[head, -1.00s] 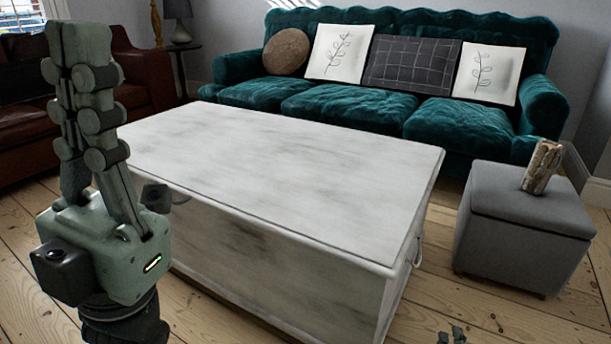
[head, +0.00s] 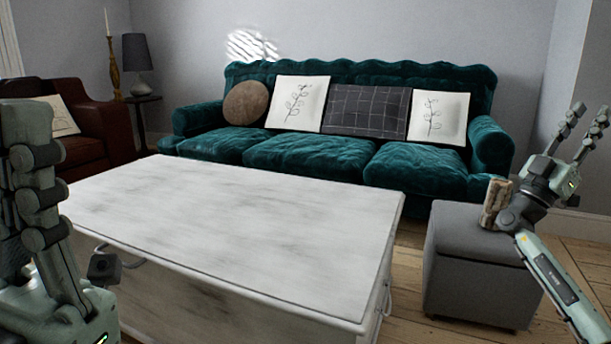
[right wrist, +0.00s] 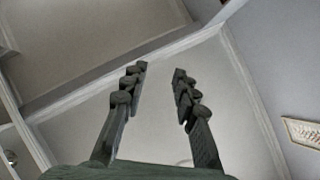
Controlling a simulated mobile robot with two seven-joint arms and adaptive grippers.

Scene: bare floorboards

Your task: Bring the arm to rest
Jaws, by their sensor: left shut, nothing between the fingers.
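My left gripper (head: 25,108) stands upright at the far left of the head view, fingers together, with its left side cut off by the picture edge. My right gripper (head: 590,114) is raised at the right edge of the head view, pointing up, with its fingers apart. In the right wrist view its two fingers (right wrist: 159,71) are spread with nothing between them, against the ceiling and walls. My right wrist appears in front of part of the grey ottoman and a wooden piece.
A whitewashed chest (head: 235,225) fills the middle, its top bare. A grey ottoman (head: 475,285) stands right of it, with a wooden piece (head: 494,205) on top. A teal sofa (head: 315,150) stands behind. A brown armchair (head: 95,150) and a lamp (head: 138,55) are at the left.

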